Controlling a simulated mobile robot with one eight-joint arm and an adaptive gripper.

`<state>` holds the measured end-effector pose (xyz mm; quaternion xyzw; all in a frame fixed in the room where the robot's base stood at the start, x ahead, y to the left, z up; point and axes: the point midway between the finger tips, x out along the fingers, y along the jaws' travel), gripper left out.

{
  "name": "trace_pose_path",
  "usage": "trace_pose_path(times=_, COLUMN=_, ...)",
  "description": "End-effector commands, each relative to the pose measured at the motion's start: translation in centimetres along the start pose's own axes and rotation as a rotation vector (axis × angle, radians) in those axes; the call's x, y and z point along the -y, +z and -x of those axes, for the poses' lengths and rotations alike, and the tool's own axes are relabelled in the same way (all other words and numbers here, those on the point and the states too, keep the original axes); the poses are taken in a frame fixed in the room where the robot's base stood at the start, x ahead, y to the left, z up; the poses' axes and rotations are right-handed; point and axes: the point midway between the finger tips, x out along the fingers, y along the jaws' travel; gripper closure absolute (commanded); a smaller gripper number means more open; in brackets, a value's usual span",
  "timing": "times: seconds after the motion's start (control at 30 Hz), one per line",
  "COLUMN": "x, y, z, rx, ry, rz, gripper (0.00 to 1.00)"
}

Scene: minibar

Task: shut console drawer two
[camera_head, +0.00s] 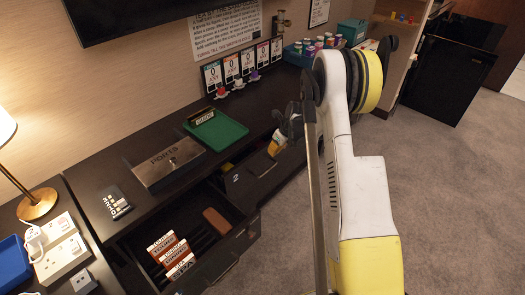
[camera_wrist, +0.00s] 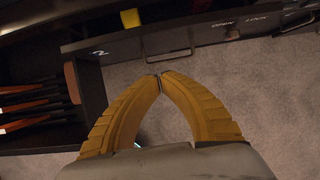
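Console drawer two (camera_head: 250,184) is pulled partly out of the dark console, right of a wider-open drawer. Its dark front (camera_wrist: 120,45) bears a "2" and a handle (camera_wrist: 168,50) in the wrist view. A small yellow thing (camera_head: 228,167) shows inside it. My gripper (camera_head: 273,149) is at the drawer's outer side. In the wrist view its two yellow fingers (camera_wrist: 158,77) meet at the tips with nothing between them, just off the drawer front near the handle. I cannot tell whether they touch it.
The left drawer (camera_head: 245,237) is wide open, holding several labelled boxes (camera_head: 172,253) and a brown item (camera_head: 216,221). A green tray (camera_head: 217,131) and a metal box (camera_head: 165,163) stand on the console top (camera_head: 100,165). The carpet (camera_head: 285,235) in front is clear.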

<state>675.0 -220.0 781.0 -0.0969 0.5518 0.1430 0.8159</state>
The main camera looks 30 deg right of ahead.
Motion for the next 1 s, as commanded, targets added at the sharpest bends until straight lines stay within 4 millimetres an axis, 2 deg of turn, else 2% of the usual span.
trace_pose_path(times=0.03, x=0.0, y=-0.1, z=-1.3, rx=0.000, ry=0.000, rz=0.001, gripper=1.00)
trace_pose_path(times=0.2, x=0.0, y=-0.1, z=-5.1, rx=0.000, ry=0.000, rz=0.002, gripper=1.00)
trace_pose_path(times=0.37, x=-0.1, y=-0.1, z=-8.4, rx=0.000, ry=0.000, rz=0.002, gripper=1.00)
trace_pose_path(times=0.4, x=-0.1, y=0.4, z=-8.8, rx=0.000, ry=0.000, rz=0.003, gripper=1.00)
trace_pose_path(times=0.63, x=-0.1, y=3.1, z=-9.5, rx=-0.001, ry=-0.001, rz=0.002, gripper=1.00)
trace_pose_path(times=1.0, x=-0.1, y=3.8, z=-9.5, rx=-0.001, ry=0.000, rz=0.001, gripper=1.00)
